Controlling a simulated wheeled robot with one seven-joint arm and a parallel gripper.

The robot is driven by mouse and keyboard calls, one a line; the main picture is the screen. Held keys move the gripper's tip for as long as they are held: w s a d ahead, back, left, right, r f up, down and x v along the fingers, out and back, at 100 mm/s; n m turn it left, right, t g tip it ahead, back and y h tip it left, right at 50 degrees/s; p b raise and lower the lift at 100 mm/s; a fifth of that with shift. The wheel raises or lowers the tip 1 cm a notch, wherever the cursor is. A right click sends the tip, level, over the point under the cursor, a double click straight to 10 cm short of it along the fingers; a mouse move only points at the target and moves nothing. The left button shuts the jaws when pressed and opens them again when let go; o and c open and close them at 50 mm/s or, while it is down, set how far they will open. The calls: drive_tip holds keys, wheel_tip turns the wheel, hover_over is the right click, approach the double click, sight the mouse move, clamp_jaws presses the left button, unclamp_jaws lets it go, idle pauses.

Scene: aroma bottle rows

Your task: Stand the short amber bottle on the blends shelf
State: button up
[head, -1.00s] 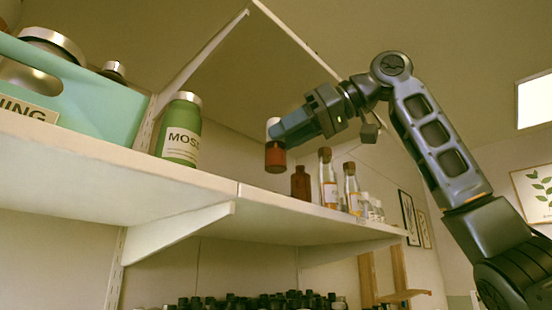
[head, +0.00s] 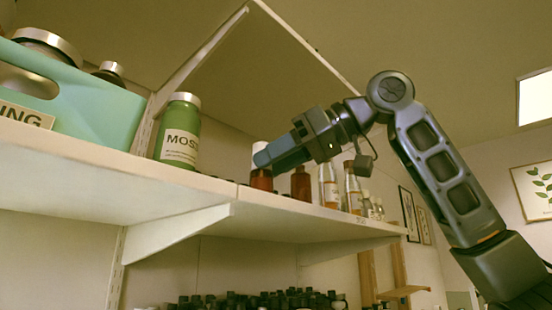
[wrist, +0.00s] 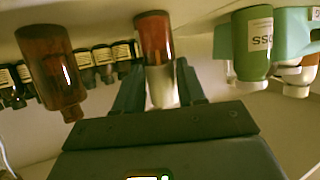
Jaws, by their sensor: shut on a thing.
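The short amber bottle (head: 261,180), with a white cap, is upright in my gripper (head: 268,157) over the right shelf section (head: 300,215). Its base is at or behind the shelf's front edge in the head view, so I cannot tell whether it touches the board. In the wrist view the amber bottle (wrist: 154,36) appears cap-down, its white cap (wrist: 161,86) between the two fingers (wrist: 160,92), which are shut on it. A small label sits on the shelf's front edge, too small to read, so I cannot confirm this is the blends shelf.
Another amber bottle (head: 301,184) stands just right of the held one; it is large at left in the wrist view (wrist: 50,65). Clear corked bottles (head: 328,185) stand farther right. A green bottle (head: 180,130) and teal crate (head: 100,112) are at left. Several dark bottles (head: 250,301) line a lower level.

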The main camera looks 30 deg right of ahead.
drive_tip(key=o, duration=1.1)
drive_tip(key=shift+r, duration=0.2)
drive_tip(key=b+v, duration=0.2)
drive_tip(key=v, duration=1)
